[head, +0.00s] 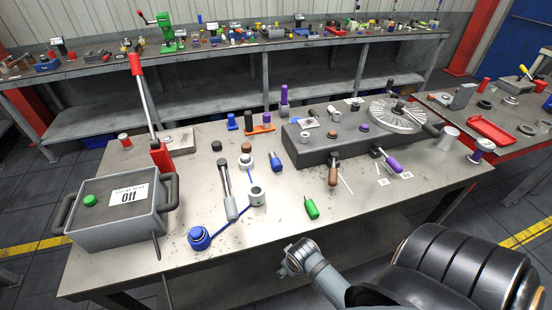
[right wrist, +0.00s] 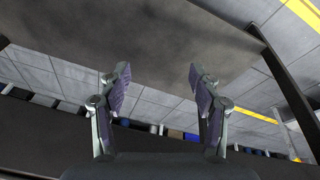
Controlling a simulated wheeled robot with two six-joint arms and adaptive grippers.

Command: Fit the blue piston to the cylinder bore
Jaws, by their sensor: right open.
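Several blue parts lie on the near bench in the head view, and I cannot tell for sure which is the piston. A short blue part with a dark end (head: 276,161) lies in the middle. A round blue part with a metal top (head: 199,238) sits near the front edge. Small blue pieces (head: 232,121) stand farther back. The cylinder bore cannot be told for sure; a light metal cylinder with a dark hole (head: 257,195) stands near the middle. My right gripper (right wrist: 158,76) is open and empty in the right wrist view, away from these parts. My left gripper is not in view.
A dark block (head: 320,146) and a large gear disc (head: 395,115) fill the back right. A green-handled tool (head: 311,207) lies near the front.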

